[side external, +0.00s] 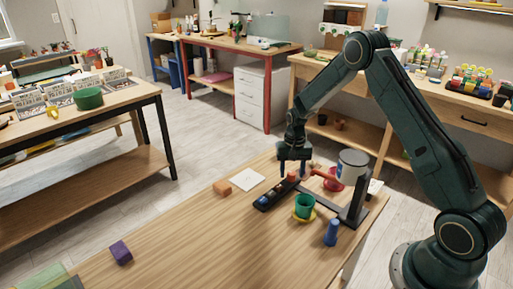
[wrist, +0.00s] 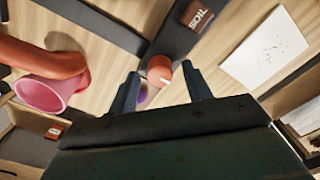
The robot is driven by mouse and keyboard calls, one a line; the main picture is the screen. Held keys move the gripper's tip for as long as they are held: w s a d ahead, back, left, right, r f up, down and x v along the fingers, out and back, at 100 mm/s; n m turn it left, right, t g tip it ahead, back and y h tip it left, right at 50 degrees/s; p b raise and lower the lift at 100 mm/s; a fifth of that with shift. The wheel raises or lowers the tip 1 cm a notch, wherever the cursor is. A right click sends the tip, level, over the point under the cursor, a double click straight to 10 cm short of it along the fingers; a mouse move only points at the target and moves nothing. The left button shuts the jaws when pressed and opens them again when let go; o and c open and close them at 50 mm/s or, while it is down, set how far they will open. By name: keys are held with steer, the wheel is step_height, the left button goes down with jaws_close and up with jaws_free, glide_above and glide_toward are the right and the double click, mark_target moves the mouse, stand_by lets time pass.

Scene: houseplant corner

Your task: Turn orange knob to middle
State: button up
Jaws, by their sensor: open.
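The orange knob (wrist: 160,70) sits on a dark control strip (wrist: 182,40) and has a pale mark on its top. In the wrist view it lies between and slightly beyond the two fingertips of my gripper (wrist: 160,84). The fingers are apart, one on each side, and I cannot tell whether either touches the knob. In the side view my gripper (side external: 293,168) points down at the far end of the black strip (side external: 266,203). A small purple part (wrist: 142,96) shows beside the left finger, partly hidden.
A red-orange spout with a pink mouth (wrist: 45,95) is close on the left in the wrist view. A brown SOIL label (wrist: 200,15) and white card (wrist: 265,52) lie nearby.

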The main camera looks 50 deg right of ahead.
mark_target(292, 172)
steer(key=shift+r, duration=0.1)
step_height(292, 172, up, 14)
steer(key=shift+f, duration=0.2)
stand_by(0.5)
steer(key=s+a+r+n+t, duration=0.1)
steer(key=s+a+r+n, duration=0.1)
steer(key=s+a+r, duration=0.5)
steer(key=s+a+r+n+t, duration=0.25)
steer(key=s+r, duration=0.25)
steer(key=r, duration=0.3)
steer(key=s+a+n+t, duration=0.1)
steer(key=s+a+n, duration=0.1)
steer(key=s, duration=0.7)
steer(key=s+a+r+n+t, duration=0.1)
steer(key=s+a+n, duration=0.1)
steer(key=s+a, duration=0.3)
steer(key=s, duration=0.3)
steer(key=shift+s+r, duration=0.25)
steer(key=shift+s, duration=0.1)
